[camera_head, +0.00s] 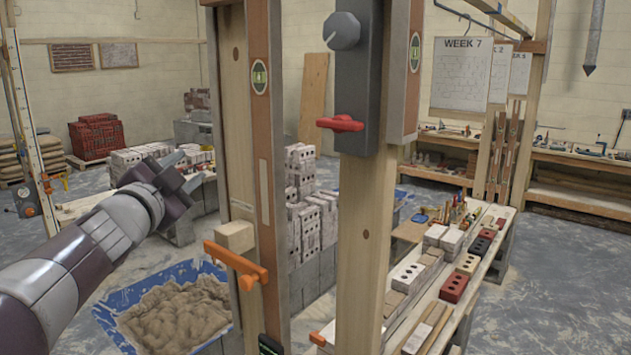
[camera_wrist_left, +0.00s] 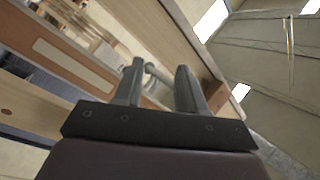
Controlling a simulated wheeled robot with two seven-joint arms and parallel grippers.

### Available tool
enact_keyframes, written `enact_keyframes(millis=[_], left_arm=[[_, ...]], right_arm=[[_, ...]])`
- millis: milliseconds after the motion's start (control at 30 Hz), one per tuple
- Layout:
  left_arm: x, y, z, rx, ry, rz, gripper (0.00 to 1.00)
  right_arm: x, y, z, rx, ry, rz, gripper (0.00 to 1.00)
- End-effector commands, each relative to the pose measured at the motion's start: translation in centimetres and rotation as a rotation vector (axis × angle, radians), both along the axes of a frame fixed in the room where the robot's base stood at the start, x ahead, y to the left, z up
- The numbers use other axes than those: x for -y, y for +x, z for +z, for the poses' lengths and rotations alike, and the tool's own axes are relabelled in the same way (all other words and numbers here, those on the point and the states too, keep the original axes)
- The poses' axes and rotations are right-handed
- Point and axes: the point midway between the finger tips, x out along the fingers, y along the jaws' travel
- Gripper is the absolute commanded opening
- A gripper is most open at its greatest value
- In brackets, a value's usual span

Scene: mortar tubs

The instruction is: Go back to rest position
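My left arm comes in from the left in the head view. Its gripper (camera_head: 187,170) is raised in the air, left of the near wooden post (camera_head: 237,120), above and behind the blue mortar tub (camera_head: 115,308). The two grey fingers stand apart with a gap between them. In the left wrist view the same gripper (camera_wrist_left: 158,78) has its fingers spread. A pale rod-like shape shows between them, seemingly further off, and I cannot tell what it is. I see no object held. My right gripper is in neither view.
A second post bears a grey box (camera_head: 358,90) with a grey knob (camera_head: 341,31) and a red lever (camera_head: 340,123). An orange clamp (camera_head: 236,263) juts from the near post. A bench with bricks (camera_head: 454,287) stands right. Open floor (camera_head: 560,270) lies beyond it.

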Motion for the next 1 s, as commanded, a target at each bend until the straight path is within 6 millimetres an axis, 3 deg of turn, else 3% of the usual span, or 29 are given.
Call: enact_keyframes(millis=[33,167,200,300,433,500,633,733,1000], left_arm=[[-1.5,0.4,-5.0,-0.124,-0.106,0.094,0.4],[-3.5,-1.9,-18.3,-0.48,-0.343,0.319,0.4],[-3.5,-3.4,-22.2,-0.594,-0.401,0.377,0.4],[-2.2,-8.6,-31.2,-0.883,-0.526,0.507,0.4],[0.9,-16.8,-39.7,-1.221,-0.638,0.635,0.4],[2.5,-20.6,-42.4,-1.357,-0.675,0.683,0.4],[4.7,-25.2,-45.4,-1.499,-0.696,0.722,0.4],[5.6,-25.8,-46.2,-1.527,-0.657,0.698,0.4],[5.7,-25.6,-46.0,-1.523,-0.653,0.692,0.4]], right_arm=[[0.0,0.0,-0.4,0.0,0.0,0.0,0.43],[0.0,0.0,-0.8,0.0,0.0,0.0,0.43],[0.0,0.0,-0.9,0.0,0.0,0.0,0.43],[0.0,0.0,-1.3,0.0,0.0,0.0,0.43],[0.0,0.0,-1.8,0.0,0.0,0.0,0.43],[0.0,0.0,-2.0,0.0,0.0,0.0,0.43],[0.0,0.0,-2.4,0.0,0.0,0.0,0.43],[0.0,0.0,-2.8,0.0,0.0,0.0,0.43],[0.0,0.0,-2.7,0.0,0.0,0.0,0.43]])
